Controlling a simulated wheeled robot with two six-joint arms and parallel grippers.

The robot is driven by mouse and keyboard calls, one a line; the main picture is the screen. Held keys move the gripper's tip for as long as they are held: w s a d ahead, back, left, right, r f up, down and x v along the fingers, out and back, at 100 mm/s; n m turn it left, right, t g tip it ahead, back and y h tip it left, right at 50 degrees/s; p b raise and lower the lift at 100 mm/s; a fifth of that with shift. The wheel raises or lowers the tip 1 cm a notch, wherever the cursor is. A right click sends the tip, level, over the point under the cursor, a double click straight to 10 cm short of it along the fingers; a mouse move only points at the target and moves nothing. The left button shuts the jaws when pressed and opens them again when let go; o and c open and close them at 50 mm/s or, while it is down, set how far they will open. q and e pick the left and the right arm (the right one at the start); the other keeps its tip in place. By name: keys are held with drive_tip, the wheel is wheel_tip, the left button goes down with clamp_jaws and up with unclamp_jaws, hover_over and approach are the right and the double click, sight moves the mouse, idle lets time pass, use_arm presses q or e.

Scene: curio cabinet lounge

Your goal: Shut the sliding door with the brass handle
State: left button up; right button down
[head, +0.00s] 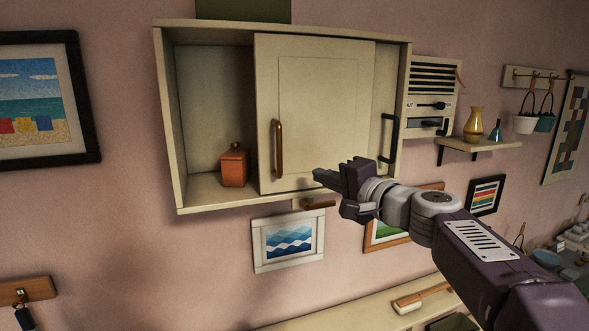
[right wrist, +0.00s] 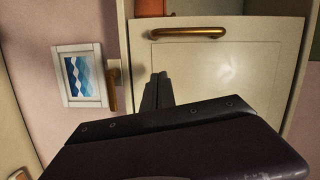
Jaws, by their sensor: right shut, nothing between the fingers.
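A cream wall cabinet (head: 170,120) has a panelled sliding door (head: 325,110) with an upright brass handle (head: 277,148) near its left edge. The door stands over the middle and right; the left part of the cabinet is open. A second door with a black handle (head: 388,138) shows behind it at the right. My right gripper (head: 320,176) is shut and empty before the door's lower part, right of the brass handle and apart from it. The right wrist view shows the handle (right wrist: 188,33) beyond the shut fingers (right wrist: 157,90). My left gripper is not in view.
An orange canister (head: 234,165) stands inside the open left part. A small wooden wall piece (head: 318,204) and a wave picture (head: 289,241) are below the cabinet. A vented panel (head: 432,85) and a shelf with vases (head: 477,145) are at the right.

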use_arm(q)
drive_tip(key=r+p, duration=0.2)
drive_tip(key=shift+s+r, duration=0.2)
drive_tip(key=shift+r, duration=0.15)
use_arm(e)
drive_tip(key=a, duration=0.2)
drive_tip(key=w+a, duration=0.1)
drive_tip(key=a, duration=0.1)
drive_tip(key=w+a, duration=0.1)
drive_tip(key=a, duration=0.1)
drive_tip(key=shift+w+a+f, duration=0.1)
drive_tip(key=shift+a+f, duration=0.1)
drive_tip(key=shift+f, duration=0.2)
